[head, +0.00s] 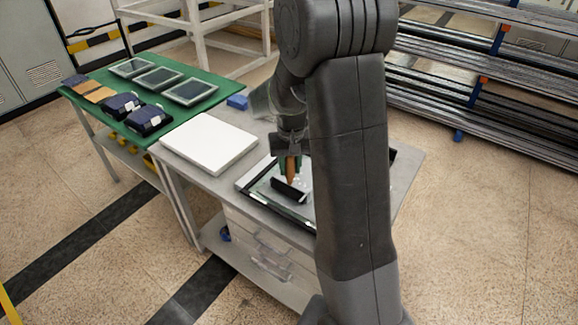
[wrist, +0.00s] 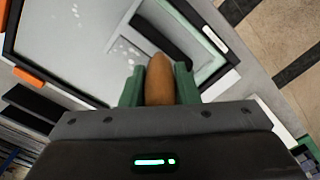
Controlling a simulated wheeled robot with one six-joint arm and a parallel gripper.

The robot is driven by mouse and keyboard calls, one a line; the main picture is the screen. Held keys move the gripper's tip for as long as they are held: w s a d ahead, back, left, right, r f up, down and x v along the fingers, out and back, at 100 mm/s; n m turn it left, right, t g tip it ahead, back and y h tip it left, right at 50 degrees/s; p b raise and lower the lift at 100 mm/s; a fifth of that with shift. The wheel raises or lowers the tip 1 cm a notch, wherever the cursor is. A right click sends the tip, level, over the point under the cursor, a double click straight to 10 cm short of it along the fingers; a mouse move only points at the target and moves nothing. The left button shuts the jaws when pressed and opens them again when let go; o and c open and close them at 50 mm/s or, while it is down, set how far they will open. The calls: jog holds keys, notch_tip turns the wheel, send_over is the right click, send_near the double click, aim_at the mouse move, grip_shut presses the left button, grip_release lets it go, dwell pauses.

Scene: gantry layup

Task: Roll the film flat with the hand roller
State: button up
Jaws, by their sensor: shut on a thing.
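My gripper (head: 290,164) is shut on the wooden handle of the hand roller (head: 289,190). In the wrist view the handle (wrist: 160,84) stands between the two green finger pads. The roller's black cylinder is low over the panel, at or very near the film surface; contact cannot be told for sure. The film (wrist: 75,38) is a pale grey sheet inside a dark-edged frame, with several whitish bubble spots (wrist: 127,50) beside the roller. In the head view my arm hides the right part of the panel.
A white slab (head: 209,143) lies left of the framed panel on the grey table. A green table (head: 180,112) further left holds framed panels and dark packs. A small blue block (head: 237,102) sits at the table's back. Metal racks stand behind right.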

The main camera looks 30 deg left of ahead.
jog(key=shift+w+d+p, duration=0.5)
jog(key=shift+w+p, duration=0.85)
jog(key=shift+w, duration=5.25)
jog(key=shift+s+a+b, duration=0.2)
jog(key=shift+s+b, duration=0.35)
jog(key=shift+s, duration=2.25)
jog(key=shift+s+a+b, duration=0.2)
jog(key=shift+s+b, duration=0.35)
jog(key=shift+s, duration=2.2)
jog(key=shift+s+a+f, duration=0.1)
jog(key=shift+s+f, duration=0.05)
jog(key=shift+s, duration=1.2)
notch_tip(320, 180, up, 5)
jog(key=p, duration=0.3)
